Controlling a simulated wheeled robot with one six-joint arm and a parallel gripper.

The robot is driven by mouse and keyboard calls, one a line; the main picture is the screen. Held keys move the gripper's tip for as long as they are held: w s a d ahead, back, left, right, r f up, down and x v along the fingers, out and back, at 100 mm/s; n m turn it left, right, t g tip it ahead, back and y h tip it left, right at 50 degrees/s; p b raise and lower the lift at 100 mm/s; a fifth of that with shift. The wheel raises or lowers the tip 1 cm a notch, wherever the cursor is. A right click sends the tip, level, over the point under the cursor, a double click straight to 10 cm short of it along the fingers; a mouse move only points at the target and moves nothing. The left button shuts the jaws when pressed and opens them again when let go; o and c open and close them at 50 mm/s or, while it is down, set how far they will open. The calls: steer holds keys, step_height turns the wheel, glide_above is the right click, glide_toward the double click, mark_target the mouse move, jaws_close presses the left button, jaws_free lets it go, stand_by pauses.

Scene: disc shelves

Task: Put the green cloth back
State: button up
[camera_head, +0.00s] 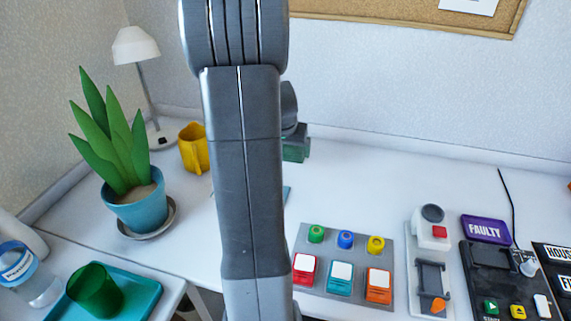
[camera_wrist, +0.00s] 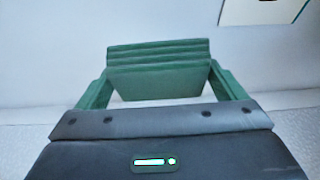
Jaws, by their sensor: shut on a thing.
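The green cloth (camera_wrist: 158,66) is a folded, layered bundle. It sits between the two green fingers of my gripper (camera_wrist: 160,84) in the wrist view, and the gripper is shut on it. In the head view my gripper (camera_head: 294,130) is partly hidden behind my arm. A green patch (camera_head: 295,150) shows there, held above the back of the white table; the picture is too small to part cloth from fingers.
A yellow mug (camera_head: 194,148), a potted plant (camera_head: 138,205) and a white lamp (camera_head: 136,46) stand at left. A green cup (camera_head: 95,290) is on a teal tray (camera_head: 143,297). A button panel (camera_head: 345,245) and a purple FAULTY box (camera_head: 486,229) are right. The back right table is clear.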

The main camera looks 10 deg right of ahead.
steer(key=shift+f+b, duration=0.4)
steer(key=shift+f, duration=2.05)
steer(key=shift+f, duration=0.1)
steer(key=o, duration=0.7)
steer(key=shift+r, duration=0.45)
steer(key=p+v, duration=0.2)
steer(key=v, duration=0.9)
steer(key=shift+s+r, duration=0.15)
steer(key=shift+s, duration=0.15)
